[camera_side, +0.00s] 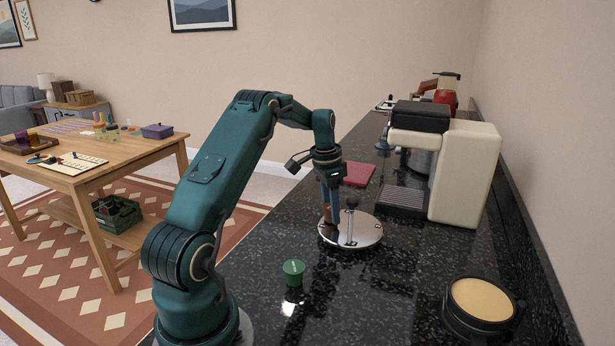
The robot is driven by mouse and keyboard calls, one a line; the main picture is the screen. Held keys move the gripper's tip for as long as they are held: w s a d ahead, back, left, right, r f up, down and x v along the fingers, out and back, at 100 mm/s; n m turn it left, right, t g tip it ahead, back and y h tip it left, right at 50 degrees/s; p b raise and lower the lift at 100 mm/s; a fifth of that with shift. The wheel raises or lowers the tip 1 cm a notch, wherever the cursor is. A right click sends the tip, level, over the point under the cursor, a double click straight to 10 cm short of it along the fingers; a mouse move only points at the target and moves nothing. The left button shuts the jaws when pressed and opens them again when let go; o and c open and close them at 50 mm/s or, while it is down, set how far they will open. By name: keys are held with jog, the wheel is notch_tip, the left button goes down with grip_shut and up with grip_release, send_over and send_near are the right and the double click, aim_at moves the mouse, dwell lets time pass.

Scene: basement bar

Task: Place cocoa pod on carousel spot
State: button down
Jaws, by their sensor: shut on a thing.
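My gripper (331,212) points down over the left part of the carousel (364,232), a round shiny metal disc on the dark counter. A dark knob on a post (352,203) stands up from the disc. My gripper is shut on a small brown thing, which I take to be the cocoa pod (325,213). The fingers hide most of it. It is low over the disc, and I cannot tell whether it touches the surface or which spot lies under it.
A green pod (293,272) stands on the counter in front of the carousel. A round container with a tan top (481,300) is at front right. A cream coffee machine (463,172) stands behind right, and a red flat item (358,174) lies behind. Counter between is clear.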

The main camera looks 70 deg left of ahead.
aim_at(326, 207)
jog(key=shift+f, duration=0.2)
jog(key=shift+c, duration=1.8)
grip_release()
notch_tip(326, 207, up, 11)
jog(key=s, duration=0.1)
jog(key=d+r, duration=0.5)
jog(key=d, duration=0.2)
jog(key=s+d+r+t+y, duration=0.1)
jog(key=s+d+r+t, duration=0.15)
jog(key=d, duration=0.65)
jog(key=s+d+f+t, duration=0.1)
jog(key=s+d+f, duration=0.2)
jog(key=s+d, duration=0.2)
jog(key=s+d+f, duration=0.2)
jog(key=s+d, duration=0.4)
jog(key=s, duration=0.1)
jog(key=shift+s+d+f+n+t+h, duration=0.25)
jog(key=shift+s+f+n+t+h, duration=0.05)
jog(key=shift+s+f+t+h, duration=0.1)
